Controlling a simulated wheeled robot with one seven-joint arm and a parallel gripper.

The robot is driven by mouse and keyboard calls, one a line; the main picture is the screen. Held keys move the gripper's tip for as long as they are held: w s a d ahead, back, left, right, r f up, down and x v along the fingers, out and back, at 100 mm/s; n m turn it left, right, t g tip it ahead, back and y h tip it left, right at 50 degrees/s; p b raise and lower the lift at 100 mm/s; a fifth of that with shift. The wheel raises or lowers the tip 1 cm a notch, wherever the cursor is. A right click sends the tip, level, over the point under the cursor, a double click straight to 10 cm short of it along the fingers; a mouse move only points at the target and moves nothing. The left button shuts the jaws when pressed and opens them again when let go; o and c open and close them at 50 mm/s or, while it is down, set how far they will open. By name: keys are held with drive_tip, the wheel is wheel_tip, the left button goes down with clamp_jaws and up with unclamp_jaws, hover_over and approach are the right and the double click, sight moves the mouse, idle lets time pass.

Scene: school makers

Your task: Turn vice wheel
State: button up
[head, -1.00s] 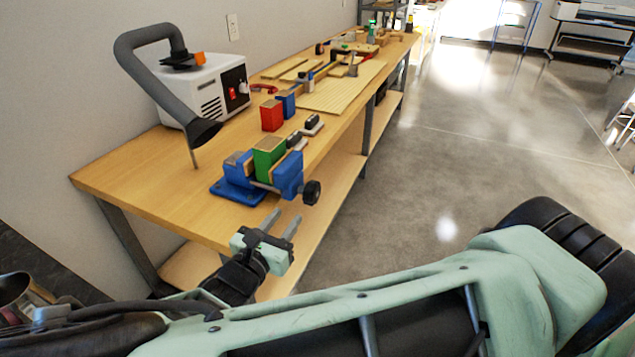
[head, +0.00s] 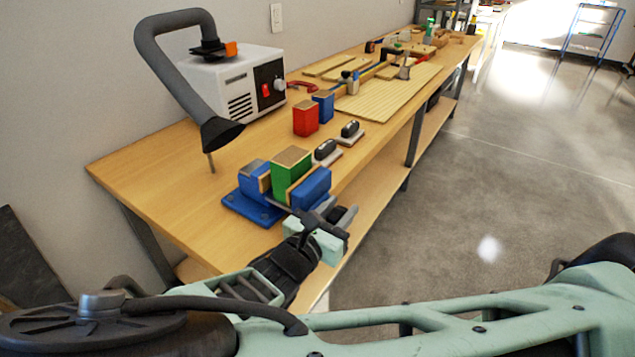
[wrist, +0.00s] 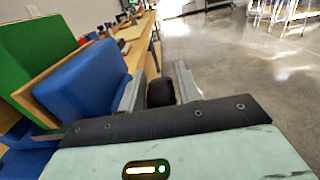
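The blue vice (head: 312,185) is fixed at the near edge of the workbench, with a green block (head: 291,165) between its jaws. The vice's blue front jaw (wrist: 85,88) and the green block (wrist: 35,50) fill the left of the wrist view. The black vice wheel (wrist: 160,93) sits between my gripper's two fingers in the wrist view. My gripper (head: 336,214) is at the front of the vice, with its fingers apart, one on each side of the wheel. I cannot tell whether either finger touches it. In the head view the wheel is mostly hidden by the gripper.
On the wooden workbench (head: 160,170) stand a white fume extractor (head: 240,85) with a grey hose, a red block (head: 305,118), a smaller blue block (head: 323,105) and black-handled tools (head: 349,130). Boards lie further back. The floor (head: 480,210) to the right is clear.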

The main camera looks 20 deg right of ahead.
drive_tip(key=c, duration=0.7)
drive_tip(key=shift+a+h, duration=0.1)
drive_tip(key=shift+h, duration=0.2)
drive_tip(key=t+h, duration=0.1)
drive_tip(key=h, duration=0.1)
drive_tip(key=t+h, duration=0.1)
drive_tip(key=shift+s+a+f+t, duration=0.25)
drive_tip(key=shift+s+a+t, duration=0.05)
drive_tip(key=h, duration=0.1)
drive_tip(key=t+h+b, duration=0.2)
drive_tip(key=shift+s+a+f, duration=0.25)
drive_tip(key=shift+a, duration=0.1)
drive_tip(key=shift+a+t+h+b, duration=0.15)
drive_tip(key=shift+t+h+b, duration=0.2)
drive_tip(key=shift+t+h, duration=0.25)
drive_tip(key=shift+a, duration=0.1)
